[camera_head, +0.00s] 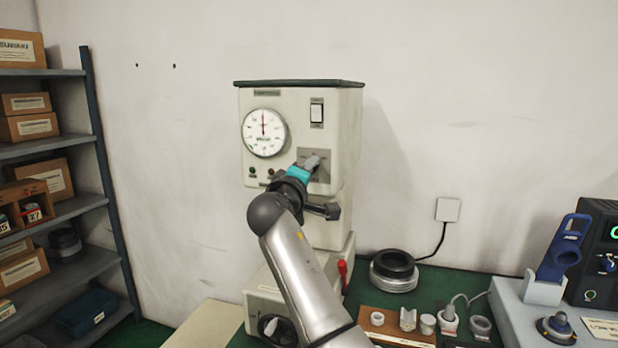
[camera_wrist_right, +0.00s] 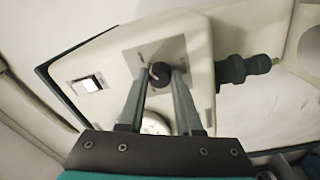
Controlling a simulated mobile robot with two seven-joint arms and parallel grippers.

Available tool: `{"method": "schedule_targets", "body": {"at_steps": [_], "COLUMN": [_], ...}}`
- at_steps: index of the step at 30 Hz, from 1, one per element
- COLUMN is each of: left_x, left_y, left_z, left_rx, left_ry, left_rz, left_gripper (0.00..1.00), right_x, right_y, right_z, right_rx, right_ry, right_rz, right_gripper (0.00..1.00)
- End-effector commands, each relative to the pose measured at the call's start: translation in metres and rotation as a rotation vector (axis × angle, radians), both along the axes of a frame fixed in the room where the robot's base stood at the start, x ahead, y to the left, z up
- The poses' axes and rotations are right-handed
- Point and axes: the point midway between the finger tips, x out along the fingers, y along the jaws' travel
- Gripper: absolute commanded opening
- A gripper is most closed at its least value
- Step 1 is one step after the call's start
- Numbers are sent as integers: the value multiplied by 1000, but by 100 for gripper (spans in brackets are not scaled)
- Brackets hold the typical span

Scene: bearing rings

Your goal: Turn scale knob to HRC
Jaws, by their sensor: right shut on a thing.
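The hardness tester (camera_head: 345,125) stands against the wall, with a round dial (camera_head: 264,132) on its front. Its dark scale knob (camera_wrist_right: 159,72) sits on a grey plate (camera_wrist_right: 160,52) in the right wrist view. My right gripper (camera_wrist_right: 157,80) has its two fingers on either side of the knob, shut on it. In the head view, my right gripper (camera_head: 311,164) reaches up to the plate on the tester's front and covers the knob. The scale lettering is too small to read. My left gripper is not in view.
A white switch (camera_head: 317,112) is above the plate. A red-handled lever (camera_head: 343,271) is lower on the tester. Dark rings (camera_head: 394,266) and a wooden block (camera_head: 390,322) with small parts lie on the green bench. Shelves (camera_head: 55,210) stand left.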

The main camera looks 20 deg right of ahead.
Motion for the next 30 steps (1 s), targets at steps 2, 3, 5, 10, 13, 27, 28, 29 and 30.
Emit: {"method": "schedule_targets", "body": {"at_steps": [2, 3, 5, 10, 13, 27, 28, 29, 30], "left_x": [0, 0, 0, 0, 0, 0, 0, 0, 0], "left_y": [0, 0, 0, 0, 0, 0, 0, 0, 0], "left_z": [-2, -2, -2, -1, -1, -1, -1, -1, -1], "left_rx": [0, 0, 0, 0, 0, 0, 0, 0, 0], "left_ry": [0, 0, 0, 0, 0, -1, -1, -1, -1], "left_rz": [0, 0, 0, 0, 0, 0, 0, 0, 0], "left_gripper": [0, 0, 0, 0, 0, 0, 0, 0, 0], "right_x": [0, 0, 0, 0, 0, 0, 0, 0, 0], "right_y": [0, 0, 0, 0, 0, 0, 0, 0, 0], "right_z": [-1, -1, 0, 0, 0, 0, 0, 0, 0], "right_rx": [8, 10, 12, 13, 13, 11, 11, 11, 11], "right_ry": [-4, -6, -7, -8, -8, -7, -7, -7, -7], "right_rz": [0, 0, 0, 0, 0, 0, 0, 0, 0], "right_gripper": [0, 0, 0, 0, 0, 64, 64, 64, 64]}}
